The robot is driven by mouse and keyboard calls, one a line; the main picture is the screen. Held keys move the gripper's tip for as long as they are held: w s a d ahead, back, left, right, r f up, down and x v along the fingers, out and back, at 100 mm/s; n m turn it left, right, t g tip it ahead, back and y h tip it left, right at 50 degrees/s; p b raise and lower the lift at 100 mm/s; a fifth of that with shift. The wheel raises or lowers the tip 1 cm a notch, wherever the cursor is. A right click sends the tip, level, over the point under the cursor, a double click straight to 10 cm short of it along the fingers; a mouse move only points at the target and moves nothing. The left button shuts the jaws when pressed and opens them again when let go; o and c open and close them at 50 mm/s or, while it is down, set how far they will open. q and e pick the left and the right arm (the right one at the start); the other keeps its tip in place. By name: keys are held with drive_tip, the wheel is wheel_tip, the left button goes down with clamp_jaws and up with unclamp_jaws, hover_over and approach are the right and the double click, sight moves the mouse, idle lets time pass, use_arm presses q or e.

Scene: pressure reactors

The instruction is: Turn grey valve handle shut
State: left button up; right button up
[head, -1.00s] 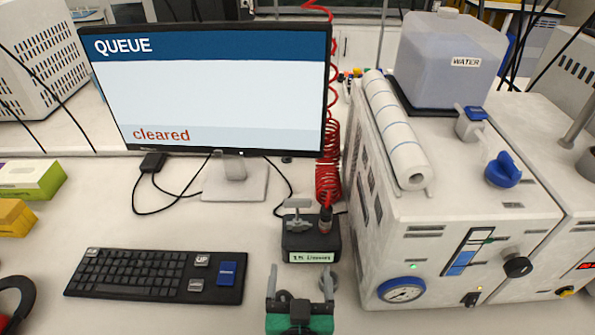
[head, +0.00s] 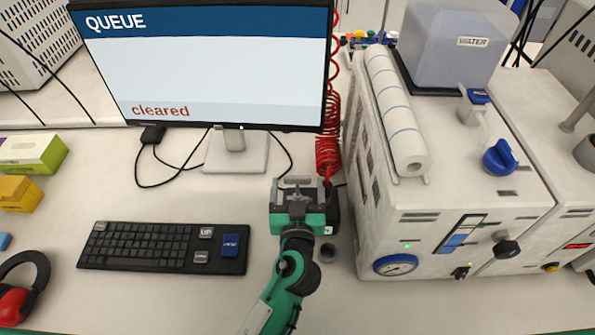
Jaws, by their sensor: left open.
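The grey valve handle (head: 297,180) is on a small black valve block (head: 333,207) that stands on the bench in front of the monitor. My left gripper (head: 300,188) is over the block, its grey fingers open on either side of the handle. The gripper's green body hides most of the handle, the block and its label. I cannot tell whether the fingers touch the handle. My right gripper is not in view.
A red coiled hose (head: 328,125) rises behind the block. The white reactor cabinet (head: 450,225) stands close on the right. A black keyboard (head: 160,247) lies to the left. The front bench is mostly clear.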

use_arm(q)
drive_tip(key=shift+w+p, duration=0.3)
drive_tip(key=shift+w, duration=1.15)
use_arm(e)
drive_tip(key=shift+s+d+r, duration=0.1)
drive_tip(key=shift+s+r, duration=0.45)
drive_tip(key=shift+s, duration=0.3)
use_arm(q)
drive_tip(key=c, duration=1)
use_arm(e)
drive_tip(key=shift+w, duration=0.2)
